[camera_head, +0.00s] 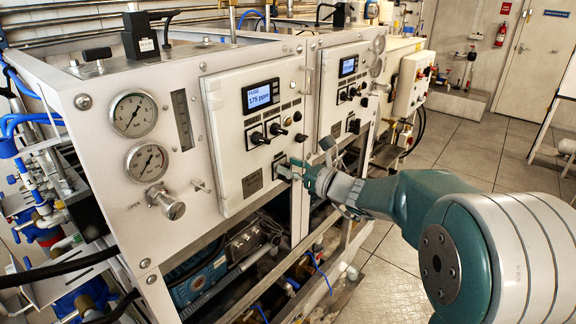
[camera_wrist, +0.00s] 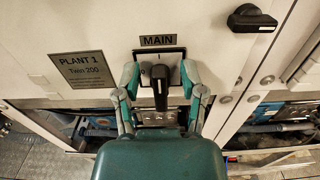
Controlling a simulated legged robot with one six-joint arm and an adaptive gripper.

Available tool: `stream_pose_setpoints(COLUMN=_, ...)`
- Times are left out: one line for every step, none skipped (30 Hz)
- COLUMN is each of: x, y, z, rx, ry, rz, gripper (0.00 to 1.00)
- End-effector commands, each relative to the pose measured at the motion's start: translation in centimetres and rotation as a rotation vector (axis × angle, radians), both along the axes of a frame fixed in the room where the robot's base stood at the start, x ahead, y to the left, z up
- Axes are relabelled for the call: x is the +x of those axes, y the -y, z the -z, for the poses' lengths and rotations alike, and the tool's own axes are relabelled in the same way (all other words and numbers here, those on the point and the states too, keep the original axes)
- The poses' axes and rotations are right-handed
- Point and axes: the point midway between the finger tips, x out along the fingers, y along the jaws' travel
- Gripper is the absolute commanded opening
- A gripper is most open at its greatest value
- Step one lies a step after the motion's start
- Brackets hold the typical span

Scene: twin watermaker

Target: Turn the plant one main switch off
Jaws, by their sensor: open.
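The plant one main switch is a black lever handle (camera_wrist: 160,88) below a MAIN label (camera_wrist: 158,41). In the wrist view the handle stands upright in the picture, in line with a small mark above it. A grey plate reading PLANT 1 Twin 200 (camera_wrist: 82,70) is to its left. My gripper (camera_wrist: 160,76) is open, with one teal finger on each side of the handle. Both fingers look apart from the handle. In the head view my gripper (camera_head: 301,172) is at the lower right of the plant one panel (camera_head: 229,165) and mostly hides the switch.
A black knob (camera_wrist: 250,18) sits up and right of the switch. The panel also has a lit display (camera_head: 261,95) reading 175 ppm. Pressure gauges (camera_head: 133,115) are at the left. A second panel (camera_head: 340,100) stands to the right. Open floor (camera_head: 480,150) lies at the right.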

Motion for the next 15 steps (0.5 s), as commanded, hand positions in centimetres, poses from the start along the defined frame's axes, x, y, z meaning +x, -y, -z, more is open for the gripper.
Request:
stream_pose_setpoints(x=0.21, y=-0.35, z=-0.04, rx=-0.001, ry=0.001, rz=-0.001, gripper=0.53)
stream_pose_setpoints(x=0.29, y=-0.47, z=-0.03, rx=-0.001, ry=0.001, rz=-0.001, gripper=0.53)
stream_pose_setpoints(x=0.37, y=-0.59, z=-0.02, rx=0.0, ry=0.0, rz=-0.001, gripper=0.53)
stream_pose_setpoints(x=0.41, y=-0.63, z=-0.02, rx=0.0, ry=0.0, rz=-0.001, gripper=0.53)
stream_pose_setpoints(x=0.43, y=-0.65, z=-0.01, rx=0.0, ry=0.0, rz=-0.001, gripper=0.53)
stream_pose_setpoints(x=0.45, y=-0.66, z=-0.02, rx=0.0, ry=0.0, rz=0.0, gripper=0.53)
stream_pose_setpoints(x=0.45, y=-0.65, z=-0.02, rx=0.0, ry=0.0, rz=0.0, gripper=0.53)
stream_pose_setpoints(x=0.45, y=-0.65, z=-0.02, rx=0.0, ry=0.0, rz=0.0, gripper=0.53)
stream_pose_setpoints(x=0.44, y=-0.65, z=-0.03, rx=0.0, ry=0.0, rz=0.0, gripper=0.53)
stream_pose_setpoints(x=0.43, y=-0.64, z=-0.03, rx=0.0, ry=0.0, rz=0.0, gripper=0.53)
stream_pose_setpoints(x=0.43, y=-0.64, z=-0.03, rx=-0.001, ry=0.001, rz=0.0, gripper=0.53)
stream_pose_setpoints(x=0.43, y=-0.64, z=-0.03, rx=-0.001, ry=0.001, rz=0.0, gripper=0.35)
stream_pose_setpoints(x=0.43, y=-0.63, z=-0.03, rx=-0.001, ry=0.001, rz=0.0, gripper=0.22)
stream_pose_setpoints(x=0.43, y=-0.63, z=-0.03, rx=-0.001, ry=0.001, rz=0.0, gripper=0.08)
stream_pose_setpoints(x=0.43, y=-0.63, z=-0.03, rx=-0.001, ry=0.001, rz=0.0, gripper=0.0)
